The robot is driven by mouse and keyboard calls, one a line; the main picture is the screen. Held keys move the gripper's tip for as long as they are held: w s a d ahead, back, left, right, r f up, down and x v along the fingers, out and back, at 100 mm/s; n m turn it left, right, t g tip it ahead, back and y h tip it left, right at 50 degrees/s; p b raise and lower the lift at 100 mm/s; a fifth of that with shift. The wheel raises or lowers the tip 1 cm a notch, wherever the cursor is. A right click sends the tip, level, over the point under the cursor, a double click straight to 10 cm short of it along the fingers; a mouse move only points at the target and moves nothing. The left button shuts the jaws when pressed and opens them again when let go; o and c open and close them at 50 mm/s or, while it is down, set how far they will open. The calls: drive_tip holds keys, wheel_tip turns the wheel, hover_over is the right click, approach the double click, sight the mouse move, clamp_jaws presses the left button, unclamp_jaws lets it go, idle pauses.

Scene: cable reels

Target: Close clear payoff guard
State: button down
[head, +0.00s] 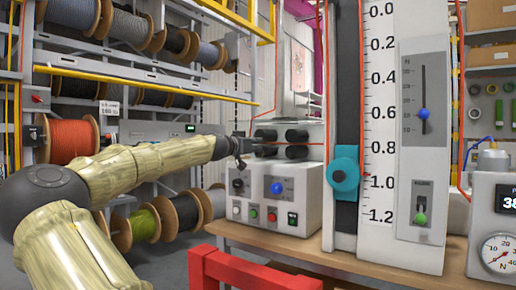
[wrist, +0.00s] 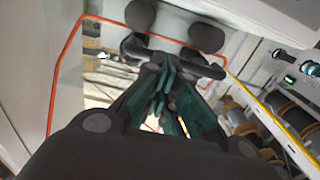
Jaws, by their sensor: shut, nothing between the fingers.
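My gripper (head: 243,148) is at the end of my arm, just left of the black rollers (head: 297,136) above the grey control box (head: 278,196). In the wrist view its dark green fingers (wrist: 165,78) come together and are shut, with nothing between them. The black rollers (wrist: 205,36) lie just beyond the fingertips there; whether they touch cannot be told. A pale, see-through panel (head: 300,78) stands upright above and behind the rollers and may be the clear guard. Its edges and hinge are hard to make out.
The control box stands on a wooden bench (head: 300,252). A tall scale column (head: 381,150) with a teal knob (head: 343,174) is right of it. A red frame (head: 240,272) is in front. Shelves of cable reels (head: 72,136) fill the left, with a yellow rail (head: 140,76).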

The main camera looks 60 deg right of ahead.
drive_tip(key=a+f+p, duration=0.1)
drive_tip(key=a+f, duration=0.4)
drive_tip(key=a, duration=0.2)
drive_tip(key=shift+a+f, duration=0.25)
drive_tip(key=shift+f, duration=0.15)
drive_tip(key=shift+w, duration=0.15)
